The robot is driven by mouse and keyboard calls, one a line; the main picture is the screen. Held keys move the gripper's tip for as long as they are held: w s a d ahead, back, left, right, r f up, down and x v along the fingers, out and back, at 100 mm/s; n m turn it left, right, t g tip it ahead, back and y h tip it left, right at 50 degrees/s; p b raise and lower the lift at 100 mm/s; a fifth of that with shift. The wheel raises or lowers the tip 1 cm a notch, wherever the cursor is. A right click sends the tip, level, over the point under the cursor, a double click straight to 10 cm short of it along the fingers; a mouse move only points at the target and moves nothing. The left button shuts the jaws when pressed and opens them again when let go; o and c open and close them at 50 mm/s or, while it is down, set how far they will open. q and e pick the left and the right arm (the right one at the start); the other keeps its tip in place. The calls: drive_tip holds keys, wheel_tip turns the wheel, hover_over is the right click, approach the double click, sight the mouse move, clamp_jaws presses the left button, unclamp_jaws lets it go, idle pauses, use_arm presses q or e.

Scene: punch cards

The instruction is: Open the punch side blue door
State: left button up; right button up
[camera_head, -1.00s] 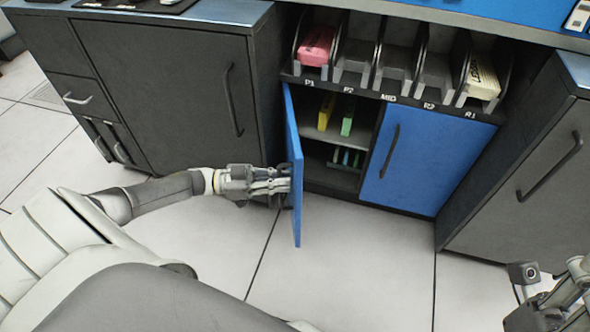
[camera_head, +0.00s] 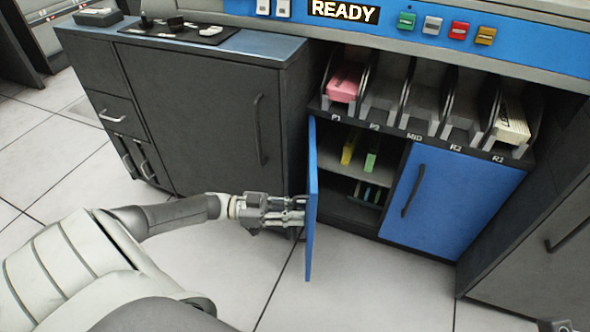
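The left blue door (camera_head: 312,200) of the cabinet stands swung wide open, seen nearly edge-on. The other blue door (camera_head: 452,200), with a dark vertical handle (camera_head: 413,190), is closed. My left gripper (camera_head: 300,211) reaches in from the left and its fingers are at the open door's outer face, where the handle is hidden. I cannot tell whether the fingers are closed on that handle. Inside the open compartment, a yellow item (camera_head: 349,148) and a green item (camera_head: 371,160) stand on a shelf, with several thin items below. My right gripper is not clearly seen.
Card slots above hold a pink stack (camera_head: 345,82) and a cream stack (camera_head: 511,124). A blue panel with a READY display (camera_head: 343,11) and coloured buttons is at the top. Dark cabinets (camera_head: 205,115) flank both sides. Tiled floor in front is clear.

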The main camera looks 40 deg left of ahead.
use_arm(q)
drive_tip(key=shift+a, duration=0.1)
drive_tip(key=v, duration=1.2)
